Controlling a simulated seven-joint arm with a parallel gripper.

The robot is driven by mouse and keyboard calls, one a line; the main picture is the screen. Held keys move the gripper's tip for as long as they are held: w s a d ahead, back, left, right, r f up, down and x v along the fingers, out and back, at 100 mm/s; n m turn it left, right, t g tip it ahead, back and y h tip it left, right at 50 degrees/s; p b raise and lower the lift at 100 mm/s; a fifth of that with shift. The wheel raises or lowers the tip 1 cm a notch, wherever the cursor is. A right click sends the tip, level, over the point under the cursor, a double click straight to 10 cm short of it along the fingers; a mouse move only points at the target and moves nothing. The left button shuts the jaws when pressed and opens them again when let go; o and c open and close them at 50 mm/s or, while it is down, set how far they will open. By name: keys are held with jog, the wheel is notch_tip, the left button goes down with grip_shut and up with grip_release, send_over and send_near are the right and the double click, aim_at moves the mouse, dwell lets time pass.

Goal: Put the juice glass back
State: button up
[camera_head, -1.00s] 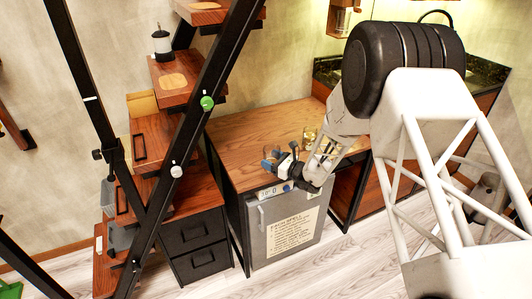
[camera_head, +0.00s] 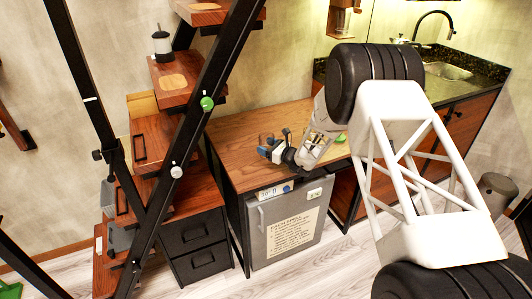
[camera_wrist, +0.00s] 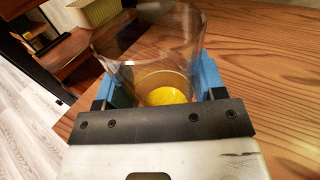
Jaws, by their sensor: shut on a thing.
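The juice glass (camera_wrist: 150,42) is clear, with yellow juice (camera_wrist: 166,96) low inside it. In the wrist view it stands between the blue fingers of my gripper (camera_wrist: 162,82), which are shut on its sides. In the head view my gripper (camera_head: 271,147) is over the front part of the wooden countertop (camera_head: 240,130). The glass is too small and see-through to make out clearly there. I cannot tell whether its base touches the wood.
A small fridge (camera_head: 270,215) with a paper notice stands under the counter. The black-framed stair (camera_head: 185,130) rises close on the left. A green item (camera_head: 341,138) lies right of my gripper. A yellowish basket (camera_wrist: 93,12) shows in the wrist view. The counter's back left is clear.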

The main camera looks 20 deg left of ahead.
jog(key=shift+w, duration=0.1)
jog(key=shift+w+a, duration=0.15)
jog(key=shift+w+f, duration=0.1)
jog(key=shift+f, duration=1.7)
jog(key=shift+f, duration=0.15)
jog(key=o, duration=1.1)
jog(key=shift+v, duration=5.95)
